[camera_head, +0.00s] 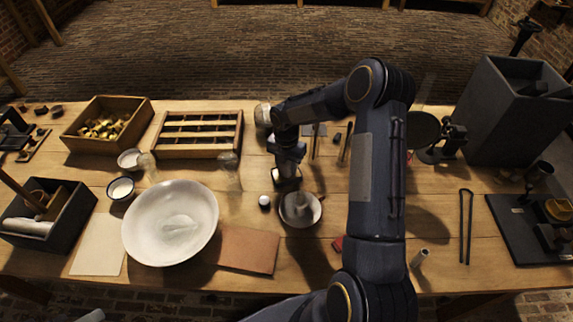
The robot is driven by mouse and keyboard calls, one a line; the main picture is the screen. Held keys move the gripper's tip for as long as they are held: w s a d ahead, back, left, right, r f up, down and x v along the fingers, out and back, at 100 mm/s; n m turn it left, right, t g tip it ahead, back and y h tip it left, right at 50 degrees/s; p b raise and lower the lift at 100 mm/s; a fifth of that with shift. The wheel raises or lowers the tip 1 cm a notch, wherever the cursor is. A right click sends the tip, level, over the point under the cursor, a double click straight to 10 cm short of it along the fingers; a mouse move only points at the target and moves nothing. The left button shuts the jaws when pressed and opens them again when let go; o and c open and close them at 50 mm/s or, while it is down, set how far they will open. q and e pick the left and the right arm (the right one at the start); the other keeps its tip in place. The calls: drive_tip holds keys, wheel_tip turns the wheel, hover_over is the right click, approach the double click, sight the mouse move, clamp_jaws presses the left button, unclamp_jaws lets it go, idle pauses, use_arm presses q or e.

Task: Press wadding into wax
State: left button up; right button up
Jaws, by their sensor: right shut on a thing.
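My right gripper (287,181) hangs at the table's middle, just behind a small round grey dish (313,218). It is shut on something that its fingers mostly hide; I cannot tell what. The dish holds something grey, and I cannot make out whether it is wax or wadding. A small white round piece (264,201) stands left of the dish. A large white bowl (143,214) further left has a pale lump (180,224) in it. My left gripper is not in view.
A brown sheet (248,249) and a pale sheet (98,246) flank the large bowl. A slatted wooden tray (198,154), clear glass jars (228,162) and a wooden box (75,138) stand behind. A tall grey bin (500,125) is at right. Some table is free right of my arm.

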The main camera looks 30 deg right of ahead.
idle(0.5)
drive_tip(key=shift+r+p, duration=2.25)
drive_tip(key=shift+r, duration=1.25)
wheel_tip(320, 180, up, 8)
drive_tip(key=p, duration=0.3)
drive_tip(key=s+a+f+m+b, duration=0.2)
drive_tip(key=s+a+f+m, duration=0.3)
drive_tip(key=m, duration=0.7)
drive_tip(key=s+a+f+m+b, duration=0.25)
drive_tip(key=a+m, duration=0.45)
drive_tip(key=m, duration=0.6)
drive_tip(key=w+d+m, duration=0.2)
drive_tip(key=d, duration=0.2)
drive_tip(key=w+d+m, duration=0.3)
drive_tip(key=d, duration=0.1)
drive_tip(key=w+d+f+m, duration=0.1)
drive_tip(key=w+d+m, duration=0.1)
drive_tip(key=d, duration=0.2)
drive_tip(key=shift+w+f+m, duration=0.1)
drive_tip(key=shift+w+m, duration=0.15)
drive_tip(key=shift+m, duration=0.15)
drive_tip(key=shift+f+b, duration=1.85)
drive_tip(key=shift+f, duration=1.1)
